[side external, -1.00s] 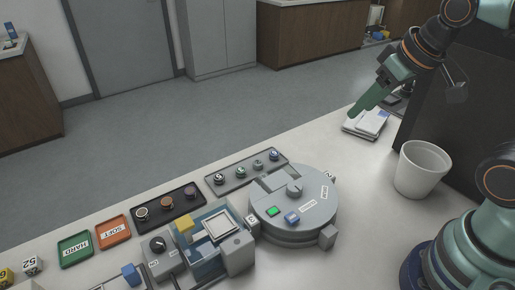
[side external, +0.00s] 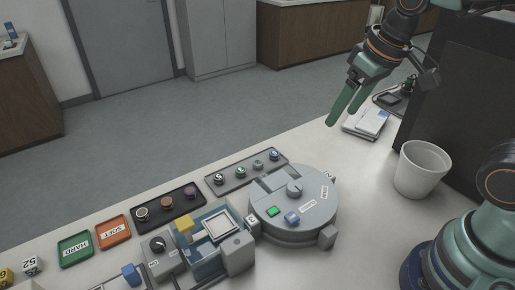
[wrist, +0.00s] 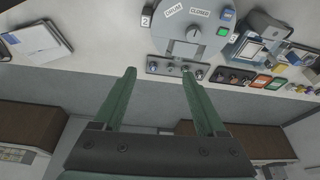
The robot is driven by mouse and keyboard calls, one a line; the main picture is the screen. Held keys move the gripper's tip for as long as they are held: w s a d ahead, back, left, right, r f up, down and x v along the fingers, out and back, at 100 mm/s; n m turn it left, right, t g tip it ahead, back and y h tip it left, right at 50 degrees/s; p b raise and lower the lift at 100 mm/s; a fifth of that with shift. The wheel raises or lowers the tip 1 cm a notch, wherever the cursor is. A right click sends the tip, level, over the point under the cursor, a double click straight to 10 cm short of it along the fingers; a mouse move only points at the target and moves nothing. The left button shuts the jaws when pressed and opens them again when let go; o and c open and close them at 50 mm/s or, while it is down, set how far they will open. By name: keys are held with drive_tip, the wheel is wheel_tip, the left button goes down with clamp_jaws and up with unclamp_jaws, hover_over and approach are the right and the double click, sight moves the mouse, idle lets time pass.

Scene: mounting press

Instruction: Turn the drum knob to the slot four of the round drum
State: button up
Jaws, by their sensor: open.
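The round drum (side external: 265,212) is a grey disc on the bench, with a small grey knob (side external: 294,188) standing on its top. A green button (side external: 273,211), a blue block (side external: 292,218) and white labels also sit on it. In the wrist view the drum (wrist: 179,38) is at the top, with labels "DRUM" and "CLOSED", and the knob (wrist: 193,34) shows near its middle. Number plates 2 and 3 show at its sides; I cannot make out a slot four. My gripper (side external: 341,118) is open and empty, in the air behind and above the drum, touching nothing.
A tray of small numbered pieces (side external: 228,187) lies behind the drum. A press unit (side external: 237,254) stands left of it. A white cup (side external: 421,168) and notepads (side external: 359,131) are to the right. Bench between drum and notepads is clear.

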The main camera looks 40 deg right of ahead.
sight(295, 186)
drive_tip(key=w+a+f+n+g, duration=0.25)
drive_tip(key=a+f+g, duration=0.2)
drive_tip(key=a, duration=0.35)
drive_tip(key=shift+m+t, duration=0.35)
drive_tip(key=f, duration=1.2)
drive_tip(key=shift+w+f, duration=0.25)
drive_tip(key=shift+f, duration=0.1)
clamp_jaws()
idle(0.3)
